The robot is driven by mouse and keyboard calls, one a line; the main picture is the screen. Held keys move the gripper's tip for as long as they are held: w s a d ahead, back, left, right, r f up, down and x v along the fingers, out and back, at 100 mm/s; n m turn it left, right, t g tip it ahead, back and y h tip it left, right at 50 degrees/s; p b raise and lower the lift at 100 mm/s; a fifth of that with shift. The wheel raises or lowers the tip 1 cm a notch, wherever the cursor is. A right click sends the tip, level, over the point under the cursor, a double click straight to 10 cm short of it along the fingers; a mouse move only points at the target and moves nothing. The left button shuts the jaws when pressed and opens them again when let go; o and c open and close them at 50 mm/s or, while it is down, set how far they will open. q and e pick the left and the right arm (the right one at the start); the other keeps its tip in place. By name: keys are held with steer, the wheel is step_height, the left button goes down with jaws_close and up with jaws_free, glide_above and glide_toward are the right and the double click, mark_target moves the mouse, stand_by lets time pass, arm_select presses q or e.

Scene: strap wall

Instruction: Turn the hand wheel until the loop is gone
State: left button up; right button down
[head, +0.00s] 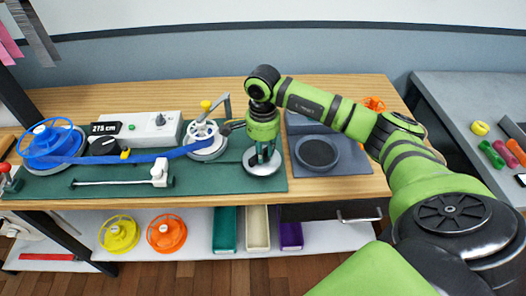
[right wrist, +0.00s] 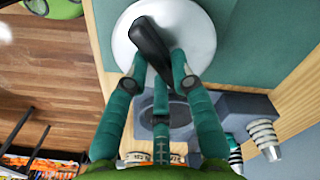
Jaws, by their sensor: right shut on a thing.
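A round white disc (head: 263,170) with a black bar handle lies at the right end of the green mat. My right gripper (head: 263,152) reaches down onto it from above. In the right wrist view, the gripper's teal fingers (right wrist: 160,75) are closed about the black handle (right wrist: 150,42) over the white disc (right wrist: 192,35). A blue strap (head: 135,158) runs from a blue spool (head: 52,141) to a white spoked wheel with a yellow knob (head: 205,104). I cannot make out a clear loop in the strap. My left gripper is not in view.
A dark grey block with a round recess (head: 318,152) is right of the disc. Yellow (head: 119,234) and orange (head: 166,233) spools and bins (head: 257,229) fill the lower shelf.

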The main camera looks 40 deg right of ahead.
steer(key=m+b, duration=0.1)
steer(key=m, duration=0.2)
steer(key=shift+f+b, duration=0.1)
steer(key=shift+b, duration=0.2)
steer(key=shift+m+b, duration=0.45)
steer(key=shift+m, duration=0.85)
steer(key=shift+a, duration=0.1)
steer(key=c, duration=1)
jaws_free()
steer(key=shift+c, duration=0.2)
steer(key=shift+r, duration=0.2)
step_height(320, 180, up, 12)
